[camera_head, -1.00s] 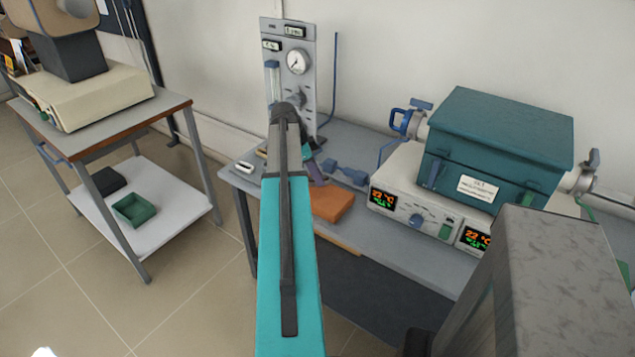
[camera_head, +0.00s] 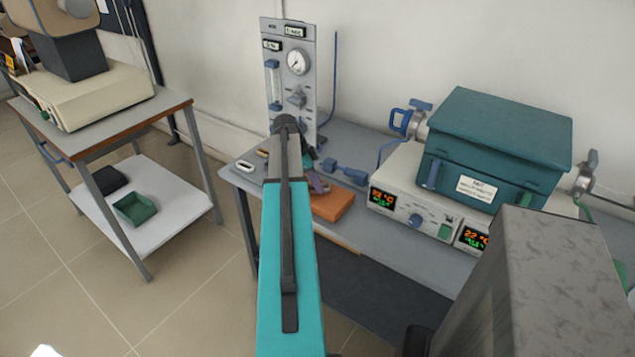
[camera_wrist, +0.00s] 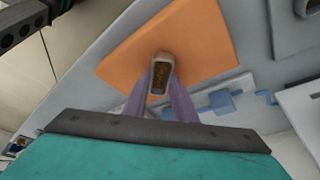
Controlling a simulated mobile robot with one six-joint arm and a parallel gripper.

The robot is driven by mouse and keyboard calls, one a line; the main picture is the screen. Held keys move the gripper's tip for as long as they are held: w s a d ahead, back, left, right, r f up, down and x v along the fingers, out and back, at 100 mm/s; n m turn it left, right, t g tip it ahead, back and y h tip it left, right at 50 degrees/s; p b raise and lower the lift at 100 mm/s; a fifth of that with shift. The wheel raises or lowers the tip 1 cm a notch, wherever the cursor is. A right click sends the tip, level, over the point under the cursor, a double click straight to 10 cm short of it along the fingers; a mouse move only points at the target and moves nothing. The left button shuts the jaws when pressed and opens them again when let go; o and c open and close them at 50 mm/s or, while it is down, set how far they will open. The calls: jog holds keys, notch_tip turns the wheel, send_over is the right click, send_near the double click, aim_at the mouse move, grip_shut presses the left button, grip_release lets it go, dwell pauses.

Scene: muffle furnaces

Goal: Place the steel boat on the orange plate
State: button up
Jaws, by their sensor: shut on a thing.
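The orange plate (camera_head: 334,206) lies flat on the grey bench near its front edge, just right of my arm's end. It also fills the upper middle of the wrist view (camera_wrist: 205,45). My gripper (camera_wrist: 160,85) has purple fingers shut on the steel boat (camera_wrist: 158,60), a small grey trough with brown stuff inside. The boat shows over the plate's near part in the wrist view; whether it touches the plate cannot be told. In the head view my gripper's purple fingers (camera_head: 318,182) show at the plate's left back edge; the boat cannot be made out there.
A pale boat-like dish (camera_head: 243,166) sits at the bench's left end. A blue tool-like piece (camera_head: 345,171) lies behind the plate. The gas panel (camera_head: 297,75) stands at the back; the teal furnace (camera_head: 500,145) on its control box stands to the right.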

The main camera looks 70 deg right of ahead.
jog(key=shift+f, duration=0.15)
jog(key=o, duration=1.1)
jog(key=shift+r, duration=0.25)
jog(key=shift+b+v, duration=0.8)
jog(key=shift+v, duration=5.15)
